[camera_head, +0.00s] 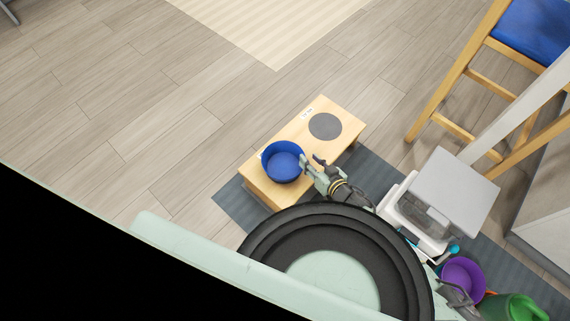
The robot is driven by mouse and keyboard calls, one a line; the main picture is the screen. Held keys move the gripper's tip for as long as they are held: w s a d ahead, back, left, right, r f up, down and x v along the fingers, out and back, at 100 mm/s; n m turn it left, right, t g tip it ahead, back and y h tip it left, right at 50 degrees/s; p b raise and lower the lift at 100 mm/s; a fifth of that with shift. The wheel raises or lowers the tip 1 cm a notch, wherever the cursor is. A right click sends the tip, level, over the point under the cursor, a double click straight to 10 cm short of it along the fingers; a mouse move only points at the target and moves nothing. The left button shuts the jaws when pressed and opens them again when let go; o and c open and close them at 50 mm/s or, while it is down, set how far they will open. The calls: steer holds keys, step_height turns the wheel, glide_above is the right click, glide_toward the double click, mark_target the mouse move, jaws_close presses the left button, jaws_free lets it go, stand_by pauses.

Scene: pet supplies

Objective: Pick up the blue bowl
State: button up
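The blue bowl (283,163) sits upright on the left part of a low wooden stand (286,127). It looks empty inside. My gripper (310,160) is at the bowl's right side, with one finger at or over the right rim and the other finger apart to the upper right. The gripper looks open, with a gap between its fingers. I cannot tell whether the near finger touches the bowl.
A dark grey disc (325,126) is set in the stand's right part. A grey-and-white box-like appliance (452,190) stands right of my arm. A purple bowl (463,278) and a green container (513,308) are at lower right. A blue-seated wooden chair (470,75) stands upper right. Floor beyond the stand is clear.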

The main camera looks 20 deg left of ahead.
steer(key=x, duration=0.7)
steer(key=shift+w+a+f+b, duration=0.1)
steer(key=shift+a+f+b, duration=0.1)
steer(key=shift+a+b, duration=0.15)
steer(key=shift+c, duration=0.2)
steer(key=shift+d, duration=0.1)
jaws_close()
